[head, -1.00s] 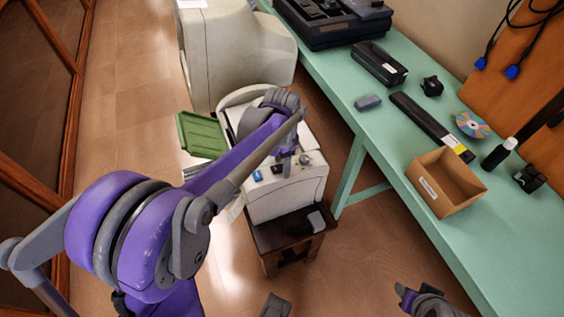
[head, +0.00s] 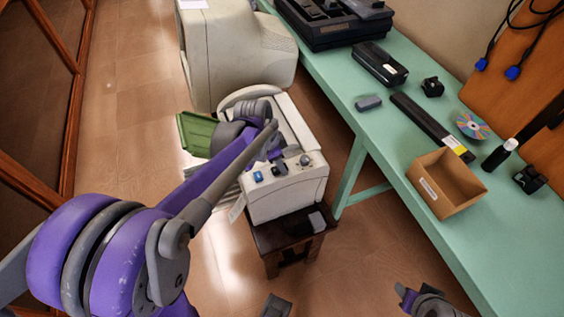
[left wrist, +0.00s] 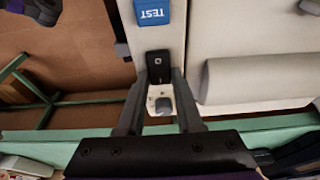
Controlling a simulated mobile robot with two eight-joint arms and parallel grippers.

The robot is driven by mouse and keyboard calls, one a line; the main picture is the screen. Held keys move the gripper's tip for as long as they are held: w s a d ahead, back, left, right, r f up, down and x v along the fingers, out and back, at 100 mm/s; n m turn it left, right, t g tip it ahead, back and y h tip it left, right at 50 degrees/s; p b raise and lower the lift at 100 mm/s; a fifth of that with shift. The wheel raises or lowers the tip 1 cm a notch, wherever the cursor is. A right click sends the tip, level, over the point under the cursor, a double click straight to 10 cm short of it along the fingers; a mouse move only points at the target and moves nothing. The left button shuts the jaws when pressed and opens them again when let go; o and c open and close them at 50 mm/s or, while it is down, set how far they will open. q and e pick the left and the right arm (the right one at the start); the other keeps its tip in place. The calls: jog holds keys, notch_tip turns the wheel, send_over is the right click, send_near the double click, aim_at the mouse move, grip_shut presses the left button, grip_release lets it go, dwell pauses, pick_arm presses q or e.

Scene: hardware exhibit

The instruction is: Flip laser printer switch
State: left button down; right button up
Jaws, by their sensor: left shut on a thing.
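The laser printer (head: 286,191) is a cream-white machine on a small dark stand. Its front panel carries a blue button (head: 258,176), a dark switch (head: 280,169) and a round grey knob (head: 305,160). My left gripper (head: 277,156) reaches down over the panel, partly covered by its own arm. In the left wrist view its two dark fingers (left wrist: 159,78) are closed on either side of the black switch (left wrist: 159,62). The blue TEST button (left wrist: 152,12) is just beyond, and the knob (left wrist: 163,105) shows between the fingers. A part of my right arm shows at the bottom; its jaws are unclear.
The dark stand (head: 272,237) holds the printer. A large beige machine (head: 235,52) stands behind. The green table (head: 398,148) at right holds a cardboard box (head: 446,183) and several small items. Floor at left is clear.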

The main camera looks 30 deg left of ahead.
pick_arm(q)
jog(key=shift+s+a+t+h, duration=0.1)
jog(key=shift+s+t+h, duration=0.05)
jog(key=shift+t+h, duration=0.35)
jog(key=c, duration=0.6)
grip_release()
jog(key=shift+o, duration=0.2)
jog(key=shift+r, duration=0.1)
jog(key=p+v, duration=0.1)
jog(key=v, duration=0.9)
jog(key=shift+s+r, duration=0.15)
jog(key=shift+r, duration=0.15)
jog(key=s+d+f+n+t+y+p, duration=0.2)
jog(key=s+d+n, duration=0.6)
jog(key=s, duration=0.4)
jog(key=d+y+p, duration=0.1)
jog(key=p, duration=0.1)
jog(key=shift+s+f+p, duration=0.3)
jog(key=shift+s+p, duration=0.05)
jog(key=shift+p, duration=0.05)
